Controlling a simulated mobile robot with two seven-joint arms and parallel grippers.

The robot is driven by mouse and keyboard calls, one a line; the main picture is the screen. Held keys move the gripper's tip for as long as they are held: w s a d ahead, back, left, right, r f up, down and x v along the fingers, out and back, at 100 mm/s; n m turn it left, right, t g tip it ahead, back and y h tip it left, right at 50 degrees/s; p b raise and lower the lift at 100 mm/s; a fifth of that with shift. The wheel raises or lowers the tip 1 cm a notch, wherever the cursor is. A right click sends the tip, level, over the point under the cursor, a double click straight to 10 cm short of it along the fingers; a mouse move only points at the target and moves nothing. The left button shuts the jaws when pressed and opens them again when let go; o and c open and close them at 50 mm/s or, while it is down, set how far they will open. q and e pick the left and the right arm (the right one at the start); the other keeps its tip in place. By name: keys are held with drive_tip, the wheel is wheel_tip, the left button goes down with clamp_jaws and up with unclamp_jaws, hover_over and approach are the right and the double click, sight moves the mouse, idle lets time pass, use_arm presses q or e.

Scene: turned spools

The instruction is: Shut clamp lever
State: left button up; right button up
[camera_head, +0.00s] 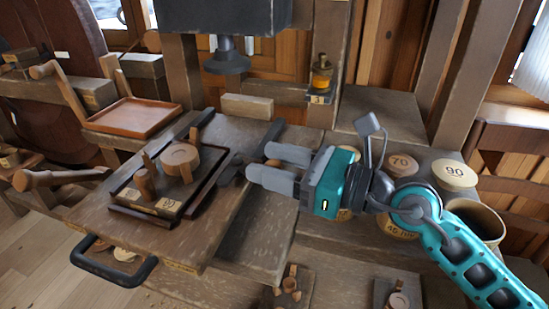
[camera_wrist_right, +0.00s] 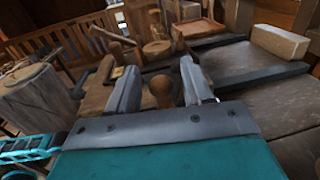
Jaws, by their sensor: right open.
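My right gripper (camera_head: 258,164), teal with grey fingers, is open at the right side of the wooden worktop, its fingers pointing left. A dark clamp piece (camera_head: 230,169) lies just beyond the fingertips, next to the tray, and a dark bar (camera_head: 271,138) slants behind the upper finger. I cannot tell for sure which part is the clamp lever. My left gripper is not in view.
A dark tray (camera_head: 143,216) with turned wooden pieces (camera_head: 180,160) stands left of my gripper. A brown tray (camera_head: 133,117) is behind it. A wooden block (camera_head: 246,107) and an amber bottle (camera_head: 321,76) are at the back. Numbered round containers (camera_head: 455,173) stand at the right.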

clamp_jaws()
idle(0.5)
